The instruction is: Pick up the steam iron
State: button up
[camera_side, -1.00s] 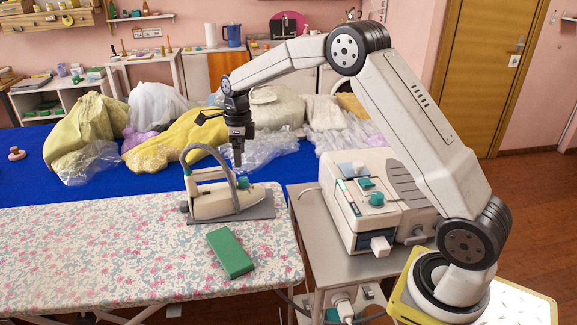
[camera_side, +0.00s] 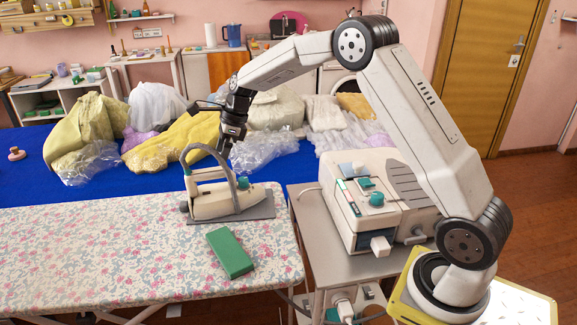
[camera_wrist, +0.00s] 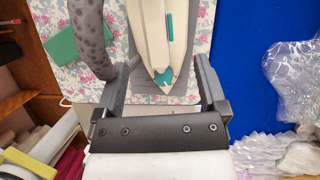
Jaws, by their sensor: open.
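The steam iron (camera_side: 212,203) is cream with a teal part and a grey hose arching over it. It rests on a dark grey pad (camera_side: 262,210) on the floral ironing board (camera_side: 110,250). My gripper (camera_side: 222,152) is above and just behind the iron in the side view, tilted down toward it. In the wrist view, the iron's body (camera_wrist: 160,35) lies ahead between the open fingers of my gripper (camera_wrist: 160,90), and the grey hose (camera_wrist: 95,40) is at the left finger. Whether a finger touches the iron or hose I cannot tell.
A green block (camera_side: 230,252) lies on the board in front of the iron. A white steam unit (camera_side: 365,205) stands on a grey cart to the right. Bagged garments (camera_side: 190,140) lie on the blue table (camera_side: 25,165) behind. The board's left side is clear.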

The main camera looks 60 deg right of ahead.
aim_at(216, 168)
jog(key=shift+x, duration=3.15)
jog(key=shift+a, duration=0.1)
grip_shut()
jog(key=shift+r, duration=0.15)
